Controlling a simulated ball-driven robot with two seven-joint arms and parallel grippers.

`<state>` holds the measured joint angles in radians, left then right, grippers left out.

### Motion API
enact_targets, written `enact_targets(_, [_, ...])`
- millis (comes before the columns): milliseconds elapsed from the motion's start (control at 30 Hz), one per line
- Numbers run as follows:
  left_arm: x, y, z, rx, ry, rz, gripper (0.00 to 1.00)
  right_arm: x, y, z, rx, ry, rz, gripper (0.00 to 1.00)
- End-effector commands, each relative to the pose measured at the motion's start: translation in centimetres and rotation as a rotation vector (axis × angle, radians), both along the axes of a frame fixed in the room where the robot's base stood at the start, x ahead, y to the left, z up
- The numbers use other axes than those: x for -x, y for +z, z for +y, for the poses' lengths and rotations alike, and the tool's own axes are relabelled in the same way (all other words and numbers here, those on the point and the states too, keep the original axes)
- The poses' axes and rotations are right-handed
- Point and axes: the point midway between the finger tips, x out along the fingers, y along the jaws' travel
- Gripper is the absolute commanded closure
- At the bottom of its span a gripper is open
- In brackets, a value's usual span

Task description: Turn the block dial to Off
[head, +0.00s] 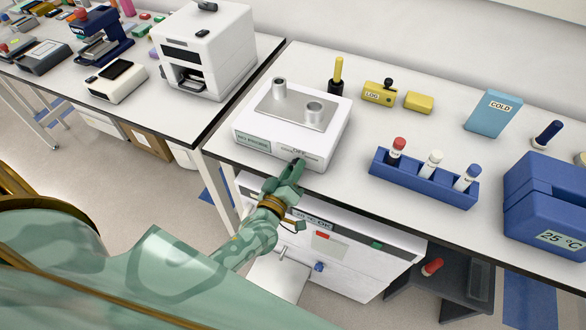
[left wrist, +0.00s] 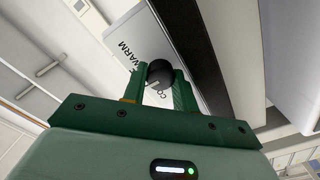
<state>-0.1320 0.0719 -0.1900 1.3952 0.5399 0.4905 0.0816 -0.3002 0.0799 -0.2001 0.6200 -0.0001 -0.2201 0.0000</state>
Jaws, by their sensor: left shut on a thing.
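The white block heater (head: 250,122) stands at the left front of the right-hand bench, with a grey metal plate and two round pieces on top. My left gripper (head: 297,166) is at its front face, towards the right end, and hides the dial in the head view. In the left wrist view the black round dial (left wrist: 160,72) sits between the fingertips of my left gripper (left wrist: 159,84), which is shut on it. The word WARM and a partly hidden word starting CO show on the panel beside it. The dial's pointer cannot be made out. My right gripper is out of view.
A blue rack (head: 424,186) with capped tubes stands right of the heater, and a blue 25 °C unit (head: 545,205) is farther right. Yellow blocks (head: 379,93) lie behind. A white cabinet (head: 345,262) is below the bench edge. Bare bench lies between heater and rack.

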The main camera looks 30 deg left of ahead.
Motion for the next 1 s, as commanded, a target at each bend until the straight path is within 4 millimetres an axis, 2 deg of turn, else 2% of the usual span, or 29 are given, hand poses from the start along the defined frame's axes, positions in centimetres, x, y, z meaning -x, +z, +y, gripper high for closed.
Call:
enact_targets(233, [-0.01,-0.01,0.05,0.000,0.001,0.000,0.94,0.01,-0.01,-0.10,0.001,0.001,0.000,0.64])
enact_targets(267, [-0.01,-0.01,0.05,0.000,0.001,0.000,0.69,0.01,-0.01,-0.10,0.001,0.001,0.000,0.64])
enact_targets(333, [-0.01,-0.01,0.05,0.000,0.001,0.000,0.50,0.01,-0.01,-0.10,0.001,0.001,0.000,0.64])
enact_targets(1000, [0.22,-0.47,0.07,-0.002,0.001,0.011,0.50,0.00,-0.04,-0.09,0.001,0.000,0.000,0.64])
